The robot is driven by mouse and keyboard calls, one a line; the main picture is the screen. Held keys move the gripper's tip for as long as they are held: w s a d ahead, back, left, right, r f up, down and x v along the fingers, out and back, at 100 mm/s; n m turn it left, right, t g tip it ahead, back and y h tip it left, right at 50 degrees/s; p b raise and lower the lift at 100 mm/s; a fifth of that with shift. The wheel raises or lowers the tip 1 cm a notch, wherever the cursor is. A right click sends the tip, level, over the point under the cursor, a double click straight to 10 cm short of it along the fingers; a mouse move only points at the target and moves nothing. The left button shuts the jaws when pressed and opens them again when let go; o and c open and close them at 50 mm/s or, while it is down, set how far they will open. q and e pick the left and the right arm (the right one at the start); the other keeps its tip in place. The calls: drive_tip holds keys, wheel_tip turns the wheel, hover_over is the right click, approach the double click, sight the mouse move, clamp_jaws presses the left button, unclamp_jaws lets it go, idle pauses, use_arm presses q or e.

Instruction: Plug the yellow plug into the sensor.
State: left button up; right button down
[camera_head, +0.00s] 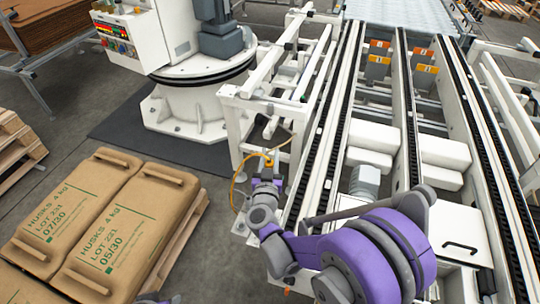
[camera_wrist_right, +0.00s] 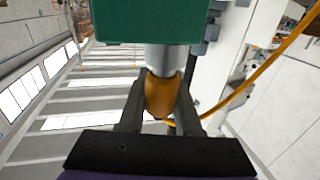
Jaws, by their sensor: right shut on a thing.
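The yellow plug (camera_wrist_right: 161,97) is between the two dark fingers of my right gripper (camera_wrist_right: 161,105), which is shut on it in the right wrist view. A silver metal cylinder (camera_wrist_right: 167,57) lies in line with the plug, between it and a green box (camera_wrist_right: 150,20), which appears to be the sensor. The plug and the cylinder meet in this view; I cannot tell how deep they join. In the head view my right gripper (camera_head: 267,172) is small, beside the white frame, with a bit of yellow at its tip. My left gripper is not in view.
A yellow cable (camera_wrist_right: 262,70) runs off to the upper right; in the head view it loops beside the gripper (camera_head: 234,187). The white conveyor frame (camera_head: 235,125) stands close by. Brown sacks (camera_head: 105,225) lie on a pallet at the left. Dark floor (camera_head: 225,240) is open between.

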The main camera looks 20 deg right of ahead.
drive_tip(key=shift+f+b, duration=0.35)
drive_tip(key=shift+f, duration=0.05)
drive_tip(key=c, duration=0.5)
unclamp_jaws()
drive_tip(key=v, duration=1)
drive_tip(key=shift+s+a, duration=0.15)
drive_tip(key=shift+s, duration=0.25)
